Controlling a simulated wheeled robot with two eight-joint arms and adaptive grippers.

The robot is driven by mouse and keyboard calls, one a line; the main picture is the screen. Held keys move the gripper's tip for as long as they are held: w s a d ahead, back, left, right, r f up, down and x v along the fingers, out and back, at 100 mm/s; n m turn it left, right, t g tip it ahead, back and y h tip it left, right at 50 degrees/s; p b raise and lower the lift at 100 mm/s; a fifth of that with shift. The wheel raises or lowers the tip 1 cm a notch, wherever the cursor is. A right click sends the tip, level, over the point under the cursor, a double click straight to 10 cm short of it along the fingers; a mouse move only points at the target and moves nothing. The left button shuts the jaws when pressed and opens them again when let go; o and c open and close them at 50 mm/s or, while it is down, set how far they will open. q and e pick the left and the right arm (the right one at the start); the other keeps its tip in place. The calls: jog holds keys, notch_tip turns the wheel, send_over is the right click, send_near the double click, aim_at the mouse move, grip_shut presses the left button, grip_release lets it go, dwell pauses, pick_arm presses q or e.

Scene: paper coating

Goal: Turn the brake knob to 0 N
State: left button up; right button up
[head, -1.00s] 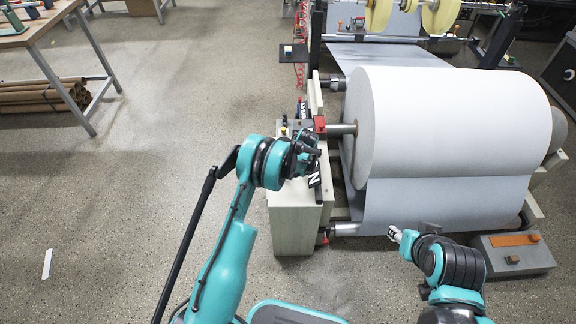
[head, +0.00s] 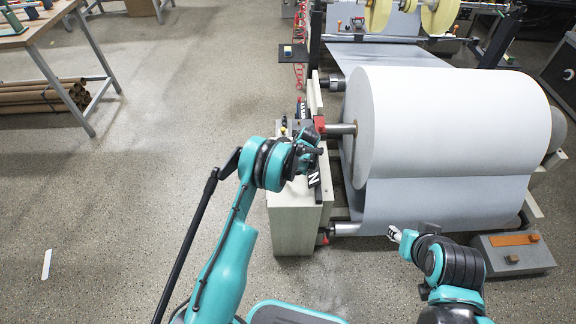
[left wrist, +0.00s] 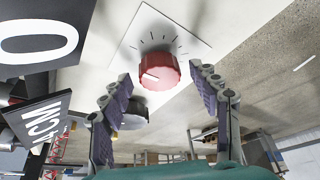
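The brake knob (left wrist: 157,71) is red with a white pointer line on its face. In the left wrist view it stands out from a white dial plate (left wrist: 168,24) with several dark tick marks; the pointer lies toward the lower left of the face. My left gripper (left wrist: 163,78) is open, its two dark-padded fingers on either side of the knob with visible gaps. In the head view my left gripper (head: 310,150) is over the grey cabinet's top, and the knob is hidden. My right gripper (head: 393,234) is away near the roll's lower front; its opening is unclear.
A black sign with a white 0 (left wrist: 40,35) fills the left wrist view's upper left corner. The grey cabinet (head: 295,225) adjoins a large white paper roll (head: 450,120). A red block (head: 320,124) sits by the roll's shaft.

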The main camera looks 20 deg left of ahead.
pick_arm(q)
jog(key=v, duration=1.2)
dwell(0.3)
